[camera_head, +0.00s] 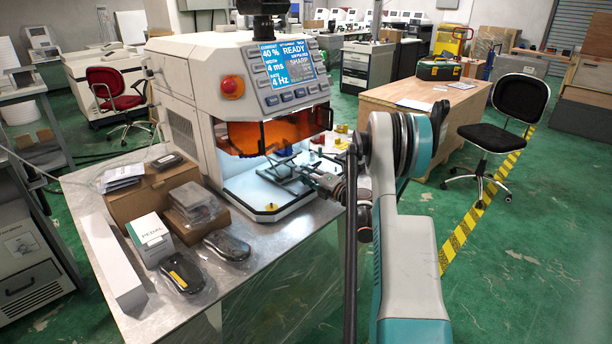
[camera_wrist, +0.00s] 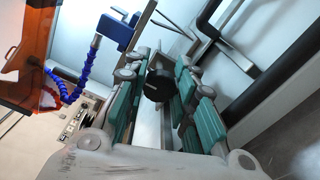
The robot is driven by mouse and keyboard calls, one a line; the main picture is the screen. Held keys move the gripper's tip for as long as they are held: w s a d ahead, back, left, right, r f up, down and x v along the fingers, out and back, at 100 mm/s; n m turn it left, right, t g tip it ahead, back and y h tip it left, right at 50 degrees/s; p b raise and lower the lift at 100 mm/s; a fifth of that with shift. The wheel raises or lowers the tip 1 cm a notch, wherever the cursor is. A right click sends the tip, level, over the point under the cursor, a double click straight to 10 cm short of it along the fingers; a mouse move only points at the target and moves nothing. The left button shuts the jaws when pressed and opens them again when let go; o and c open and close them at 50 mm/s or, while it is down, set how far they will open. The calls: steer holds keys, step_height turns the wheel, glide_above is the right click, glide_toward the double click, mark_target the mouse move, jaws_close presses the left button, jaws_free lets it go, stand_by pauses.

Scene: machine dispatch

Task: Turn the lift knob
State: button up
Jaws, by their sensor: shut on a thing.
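The white machine (camera_head: 205,90) stands on the metal table, with its orange shield (camera_head: 262,136) above a lit chamber. My gripper (camera_head: 303,174) reaches into the chamber from the right. In the wrist view, the black lift knob (camera_wrist: 156,88) sits between the two green-padded fingers of my gripper (camera_wrist: 162,72). The fingers are closed on it from both sides. The knob's far side and its shaft are hidden. In the head view I cannot make out the knob behind my gripper.
A blue segmented hose (camera_wrist: 84,72) and a blue block (camera_wrist: 120,32) are near my gripper at the upper left of the wrist view. Boxes and two black pedals (camera_head: 227,245) lie on the table (camera_head: 215,290) left of the machine. A red stop button (camera_head: 232,87) is on its front.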

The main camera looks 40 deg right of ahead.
steer(key=o, duration=1.1)
steer(key=shift+c, duration=0.2)
